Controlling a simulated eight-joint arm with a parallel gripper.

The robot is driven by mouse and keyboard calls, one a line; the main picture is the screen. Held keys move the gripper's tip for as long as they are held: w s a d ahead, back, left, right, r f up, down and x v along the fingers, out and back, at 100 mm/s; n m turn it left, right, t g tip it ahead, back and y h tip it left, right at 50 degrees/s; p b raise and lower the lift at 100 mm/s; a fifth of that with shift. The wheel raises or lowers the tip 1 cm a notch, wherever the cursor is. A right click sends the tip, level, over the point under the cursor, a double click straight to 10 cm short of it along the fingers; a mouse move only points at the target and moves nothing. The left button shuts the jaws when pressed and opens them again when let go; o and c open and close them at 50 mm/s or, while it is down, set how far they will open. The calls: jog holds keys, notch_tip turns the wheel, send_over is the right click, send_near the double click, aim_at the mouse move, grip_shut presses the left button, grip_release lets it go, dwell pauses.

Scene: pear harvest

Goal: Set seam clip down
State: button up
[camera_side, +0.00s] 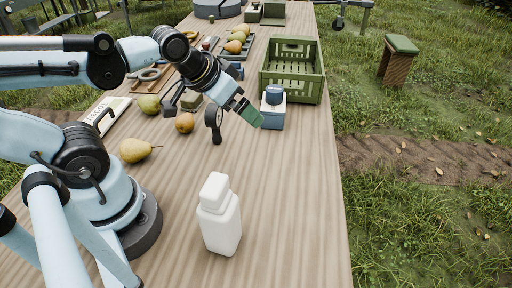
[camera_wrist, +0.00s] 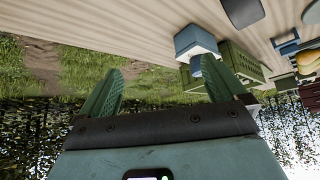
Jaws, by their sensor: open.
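I cannot single out a seam clip for certain in either view. My gripper (camera_side: 246,113) is above the wooden table, just left of a blue-and-white box (camera_side: 271,115) with a round dark-blue top. In the wrist view my gripper (camera_wrist: 160,82) has its two green fingers spread wide, with nothing between them. The blue-and-white box (camera_wrist: 194,42) shows there beyond the right finger. A dark paddle-shaped item (camera_side: 213,122) stands on the table to the left of my gripper in the side view.
A green crate (camera_side: 291,58) stands behind the box. A white bottle (camera_side: 220,220) stands near the front. The table's front right (camera_side: 300,200) is clear.

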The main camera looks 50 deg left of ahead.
jog(key=w+a+r+n+t+y, duration=0.1)
jog(key=w+a+r+n+y, duration=0.15)
jog(key=w+a, duration=0.5)
jog(key=n+y, duration=0.6)
send_near(234, 64)
jog(key=x, duration=0.5)
jog(key=shift+a+r, duration=0.25)
jog(key=shift+a, duration=0.25)
jog(key=shift+d+f+x, duration=0.1)
jog(key=shift+d+x, duration=0.05)
jog(key=shift+x, duration=0.55)
jog(key=shift+d+f+x, duration=0.1)
jog(key=shift+x, duration=0.65)
jog(key=shift+d+f+x, duration=0.1)
jog(key=shift+d+x, duration=0.05)
jog(key=shift+x, duration=0.55)
jog(key=shift+w+a+f, duration=0.25)
jog(key=shift+w+a, duration=0.1)
jog(key=shift+w, duration=0.15)
